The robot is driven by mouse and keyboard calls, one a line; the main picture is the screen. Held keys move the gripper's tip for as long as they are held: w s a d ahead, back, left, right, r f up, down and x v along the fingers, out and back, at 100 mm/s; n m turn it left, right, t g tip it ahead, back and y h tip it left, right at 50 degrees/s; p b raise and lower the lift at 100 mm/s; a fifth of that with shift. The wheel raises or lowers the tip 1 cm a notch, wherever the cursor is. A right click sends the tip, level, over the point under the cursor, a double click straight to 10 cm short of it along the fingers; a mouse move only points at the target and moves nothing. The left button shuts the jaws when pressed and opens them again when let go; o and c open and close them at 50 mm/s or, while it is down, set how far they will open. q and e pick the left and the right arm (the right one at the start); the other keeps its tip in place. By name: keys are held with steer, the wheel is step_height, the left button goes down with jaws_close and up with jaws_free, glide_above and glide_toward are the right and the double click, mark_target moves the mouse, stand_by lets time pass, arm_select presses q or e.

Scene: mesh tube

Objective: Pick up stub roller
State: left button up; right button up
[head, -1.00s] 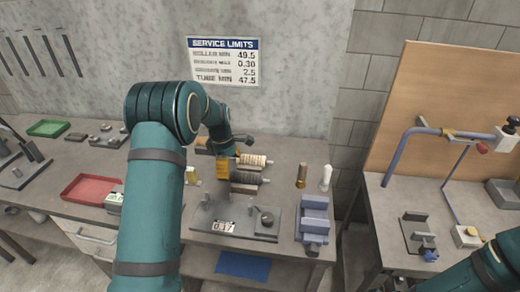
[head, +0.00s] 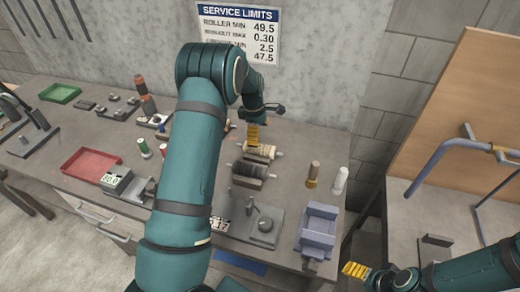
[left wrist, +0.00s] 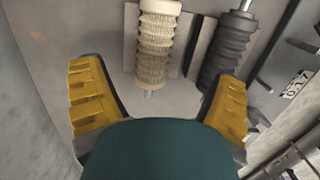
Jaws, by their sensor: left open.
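A cream ribbed roller (head: 263,151) lies on the bench with a thin end shaft showing. A dark grey ribbed roller (head: 250,171) lies parallel in front of it. I cannot tell for certain which is the stub roller.
A gauge stand (head: 258,228) and blue-grey vise (head: 318,230) stand at the bench front. A brown-handled tool (head: 313,173) and white cylinder (head: 340,180) stand right of the rollers. A red tray (head: 90,168) lies left. A blue tube frame (head: 430,165) is on the right bench.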

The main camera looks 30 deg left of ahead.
mark_target(260, 148)
arm_select(q)
step_height(260, 148, down, 2)
steer(key=shift+d+f, duration=0.15)
steer(key=shift+f, duration=0.1)
steer(key=shift+w+f, duration=0.15)
steer(key=shift+f, duration=1.15)
steer(key=shift+w+f, duration=0.15)
steer(key=shift+f, duration=1.1)
steer(key=c, duration=1.5)
